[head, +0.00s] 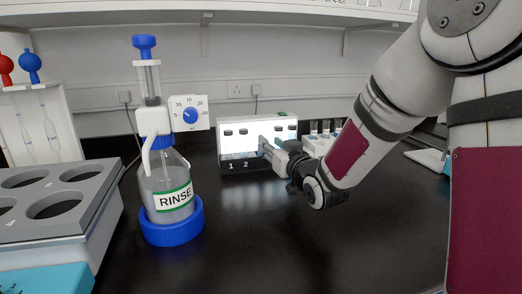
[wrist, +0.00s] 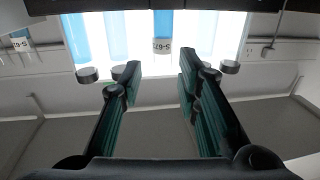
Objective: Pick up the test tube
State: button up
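The wrist view looks upside down. In it a test tube with blue liquid (wrist: 163,22) and a white label reading S-67 is in front of a bright panel, lined up with the gap between my fingers. My gripper (wrist: 160,78) is open and empty, one finger on each side of the gap. The tube does not appear gripped. In the head view my gripper (head: 265,147) is at the front of the lit white rack (head: 258,127) and hides part of it. Individual tubes are hard to make out there.
Other dark-capped blue tubes (wrist: 78,38) flank the gap closely. A rinse bottle (head: 167,185) in a blue ring stands left of the rack. A second rack with tubes (head: 323,128) is on the right. A grey holed block (head: 100,205) is at far left. The middle counter is clear.

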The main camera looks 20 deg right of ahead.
jog(key=shift+w+a+f+b, duration=0.1)
jog(key=shift+w+a+b, duration=0.1)
jog(key=shift+w, duration=0.7)
jog(key=shift+w+a+f+b, duration=0.1)
jog(key=shift+w+a+b, duration=0.05)
jog(key=shift+w, duration=0.75)
jog(key=shift+w+a+b, duration=0.2)
jog(key=shift+w, duration=0.7)
grip_shut()
